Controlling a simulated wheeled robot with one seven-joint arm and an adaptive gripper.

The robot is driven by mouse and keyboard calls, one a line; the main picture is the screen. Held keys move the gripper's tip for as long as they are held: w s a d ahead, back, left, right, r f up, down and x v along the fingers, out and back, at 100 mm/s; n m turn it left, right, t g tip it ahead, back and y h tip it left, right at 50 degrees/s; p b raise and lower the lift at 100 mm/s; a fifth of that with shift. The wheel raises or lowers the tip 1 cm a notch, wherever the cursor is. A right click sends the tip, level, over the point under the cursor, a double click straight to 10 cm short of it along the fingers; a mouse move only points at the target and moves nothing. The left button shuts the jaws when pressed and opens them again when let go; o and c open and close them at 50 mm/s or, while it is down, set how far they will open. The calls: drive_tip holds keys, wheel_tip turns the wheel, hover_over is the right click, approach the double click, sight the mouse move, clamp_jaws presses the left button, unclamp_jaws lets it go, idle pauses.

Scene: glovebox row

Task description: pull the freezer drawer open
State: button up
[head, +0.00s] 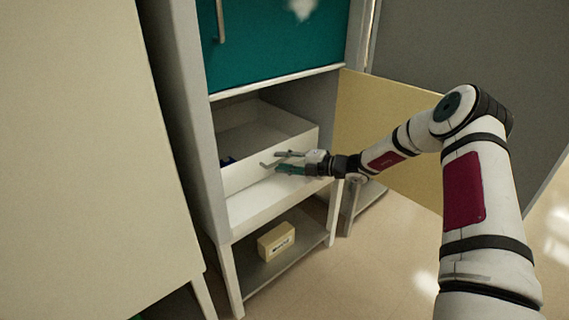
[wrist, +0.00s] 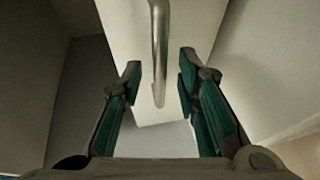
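The freezer drawer (head: 240,179) is a white open-topped box in the compartment below the teal door. Its front stands back from the compartment's front edge, with bare white floor before it. The metal bar handle (head: 266,165) is on the drawer front. My gripper (head: 279,161) is at the handle, its fingers partly hiding it. In the wrist view the handle (wrist: 159,55) runs between the two spread fingers of my gripper (wrist: 158,78), with a gap on each side. The fingers are open and hold nothing.
A teal upper door (head: 275,42) is shut above. A pale yellow door (head: 385,125) stands swung open at the right, behind my arm. A small tan box (head: 276,241) sits on the lower shelf (head: 262,275). A cream cabinet (head: 85,150) stands close at the left.

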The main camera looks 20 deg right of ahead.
clamp_jaws()
drive_tip(key=shift+s+d, duration=0.1)
drive_tip(key=s+d+p, duration=0.6)
drive_tip(key=s+p, duration=0.1)
drive_tip(key=s, duration=0.5)
drive_tip(key=s+d+p, duration=0.6)
drive_tip(key=s+p, duration=0.1)
drive_tip(key=s, duration=0.5)
drive_tip(key=shift+s+d, duration=0.2)
drive_tip(key=shift+s, duration=0.15)
unclamp_jaws()
drive_tip(key=v, duration=1.2)
